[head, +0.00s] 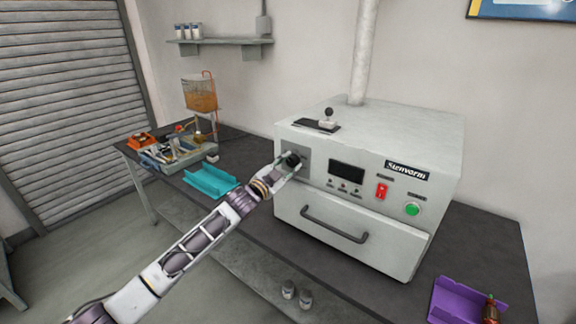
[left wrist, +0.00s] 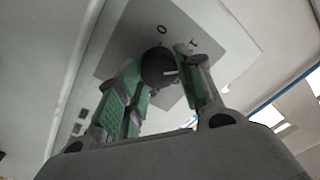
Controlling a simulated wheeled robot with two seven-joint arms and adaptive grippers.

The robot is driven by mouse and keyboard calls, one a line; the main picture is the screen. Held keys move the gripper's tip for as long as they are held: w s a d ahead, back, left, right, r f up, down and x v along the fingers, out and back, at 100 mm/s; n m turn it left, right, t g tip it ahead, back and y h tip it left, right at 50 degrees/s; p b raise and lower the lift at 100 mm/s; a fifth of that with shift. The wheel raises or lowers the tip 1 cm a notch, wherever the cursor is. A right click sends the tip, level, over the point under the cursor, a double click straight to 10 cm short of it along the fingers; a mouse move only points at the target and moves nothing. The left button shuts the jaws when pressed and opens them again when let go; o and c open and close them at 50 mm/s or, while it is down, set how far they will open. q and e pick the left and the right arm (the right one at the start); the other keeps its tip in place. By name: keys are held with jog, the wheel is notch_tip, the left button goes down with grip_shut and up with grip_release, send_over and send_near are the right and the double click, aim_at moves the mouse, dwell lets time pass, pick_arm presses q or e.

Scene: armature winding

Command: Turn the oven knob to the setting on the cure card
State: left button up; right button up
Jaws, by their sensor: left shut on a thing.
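The white oven (head: 365,140) stands on the dark bench. Its black knob (head: 292,159) is on a grey plate (head: 303,150) at the left of its front. My left gripper (head: 286,162) reaches it from the front and is shut on it. In the left wrist view, the round knob (left wrist: 157,67) sits between the green-padded fingers of the left gripper (left wrist: 163,80). I cannot make out a readable cure card. My right gripper is not in view.
A teal tray (head: 210,182) lies left of the oven, a purple tray (head: 458,297) at the right.

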pick_arm(q)
jog(key=m, duration=0.5)
jog(key=shift+h+p, duration=0.3)
jog(key=shift+p, duration=0.1)
jog(key=m, duration=0.3)
jog(key=shift+f+g+p, duration=0.1)
jog(key=shift+g+p, duration=0.2)
jog(key=shift+m, duration=0.3)
jog(key=o, duration=1)
